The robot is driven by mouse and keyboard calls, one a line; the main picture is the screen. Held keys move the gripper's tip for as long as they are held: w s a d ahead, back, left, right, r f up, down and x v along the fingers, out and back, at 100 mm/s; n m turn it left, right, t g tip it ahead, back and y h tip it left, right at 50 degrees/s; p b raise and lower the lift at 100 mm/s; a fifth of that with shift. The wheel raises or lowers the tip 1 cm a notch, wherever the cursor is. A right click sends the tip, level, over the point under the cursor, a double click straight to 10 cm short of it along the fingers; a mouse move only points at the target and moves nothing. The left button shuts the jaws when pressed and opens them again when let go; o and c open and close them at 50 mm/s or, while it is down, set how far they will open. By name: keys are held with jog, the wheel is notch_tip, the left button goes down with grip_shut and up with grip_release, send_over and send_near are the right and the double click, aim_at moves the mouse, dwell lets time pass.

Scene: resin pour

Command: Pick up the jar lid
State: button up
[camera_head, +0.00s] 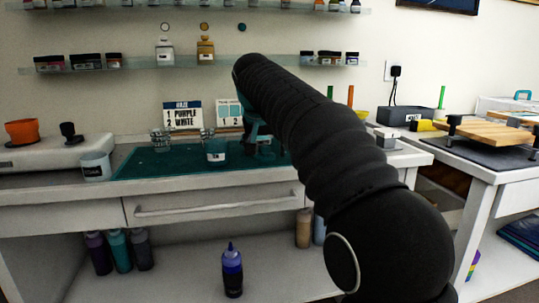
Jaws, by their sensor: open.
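A small clear jar (216,153) with a pale label stands upright on the green mat (140,168). I cannot make out a separate jar lid clearly at this size. My gripper (265,150) is open and points down just right of the jar, low over the mat. It is dark and partly hidden by my black arm, so its fingertips and anything between them are hard to see.
A sign (182,115) leans at the back. Glass shelves (130,64) with jars hang above. A side table (480,160) holds a wooden board.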

jog(key=c, duration=0.7)
